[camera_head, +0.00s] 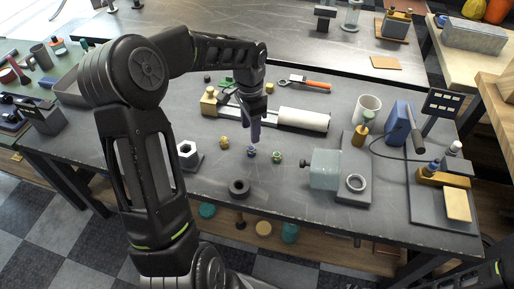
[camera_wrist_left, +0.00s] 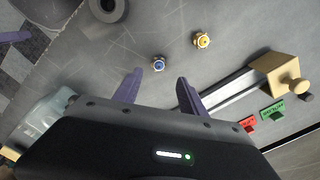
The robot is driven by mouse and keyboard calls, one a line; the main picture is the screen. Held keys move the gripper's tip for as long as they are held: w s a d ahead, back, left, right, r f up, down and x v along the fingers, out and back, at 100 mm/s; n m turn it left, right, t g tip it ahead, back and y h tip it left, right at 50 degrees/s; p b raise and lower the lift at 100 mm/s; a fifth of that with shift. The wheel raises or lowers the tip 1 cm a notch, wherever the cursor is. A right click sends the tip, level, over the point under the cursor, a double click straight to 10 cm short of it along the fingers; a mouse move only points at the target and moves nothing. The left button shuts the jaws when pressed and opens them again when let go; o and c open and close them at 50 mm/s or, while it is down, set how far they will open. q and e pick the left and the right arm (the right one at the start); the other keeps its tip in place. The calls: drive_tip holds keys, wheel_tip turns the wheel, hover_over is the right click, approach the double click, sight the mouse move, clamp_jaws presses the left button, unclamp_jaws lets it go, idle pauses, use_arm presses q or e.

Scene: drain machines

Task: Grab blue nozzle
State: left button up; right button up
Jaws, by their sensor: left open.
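The small blue nozzle (camera_head: 252,153) stands on the dark grey table between a yellow nozzle (camera_head: 224,142) and a green nozzle (camera_head: 277,157). My left gripper (camera_head: 255,136) is above the table, just over the blue nozzle in the head view, with its purple fingers pointing down. In the left wrist view the blue nozzle (camera_wrist_left: 158,64) lies just beyond the fingertips, roughly centred between them. There the left gripper (camera_wrist_left: 157,78) is open with nothing between its fingers. The yellow nozzle (camera_wrist_left: 201,40) shows to the right. My right gripper is not seen.
A black ring (camera_head: 239,188) lies near the front edge. A white hex nut (camera_head: 187,154) stands to the left, and a machine with a clear block (camera_head: 325,170) to the right. A white cylinder (camera_head: 303,120) lies behind. The table in front of the nozzles is mostly bare.

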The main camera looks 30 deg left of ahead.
sight(251, 150)
use_arm(q)
drive_tip(key=shift+s+r, duration=0.1)
drive_tip(key=shift+s, duration=0.05)
drive_tip(key=shift+f, duration=1.35)
drive_tip(key=shift+d+f, duration=0.1)
drive_tip(key=shift+f, duration=2.55)
drive_tip(key=shift+c, duration=0.4)
clamp_jaws()
